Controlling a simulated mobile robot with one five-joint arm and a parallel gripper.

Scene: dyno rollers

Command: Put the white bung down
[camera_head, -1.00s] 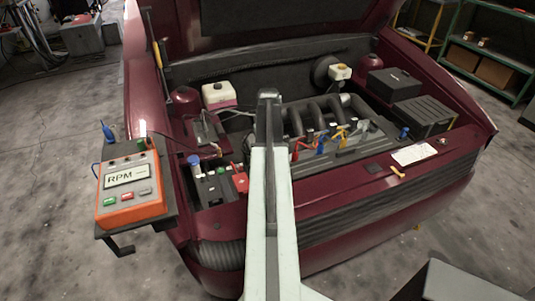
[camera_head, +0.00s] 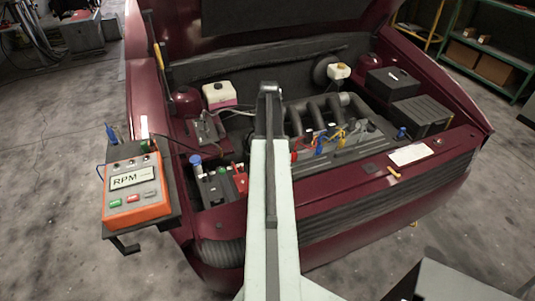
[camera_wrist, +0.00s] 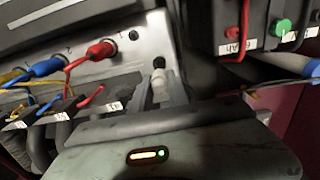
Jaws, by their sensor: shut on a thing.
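The white bung (camera_wrist: 163,86) is between the fingers of my gripper (camera_wrist: 163,92) in the wrist view. The gripper is shut on it. The bung is in front of a pale grey panel (camera_wrist: 130,72), near a dark round spot just above it. I cannot tell whether the bung touches the panel. In the head view, my arm points into the car's engine bay and hides the bung and the fingers.
Red (camera_wrist: 102,48) and blue (camera_wrist: 47,67) plugs with leads are in the panel, left of my gripper. A dark box with a green cap (camera_wrist: 281,27) is at upper right. An orange RPM meter (camera_head: 136,192) stands at the car's left.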

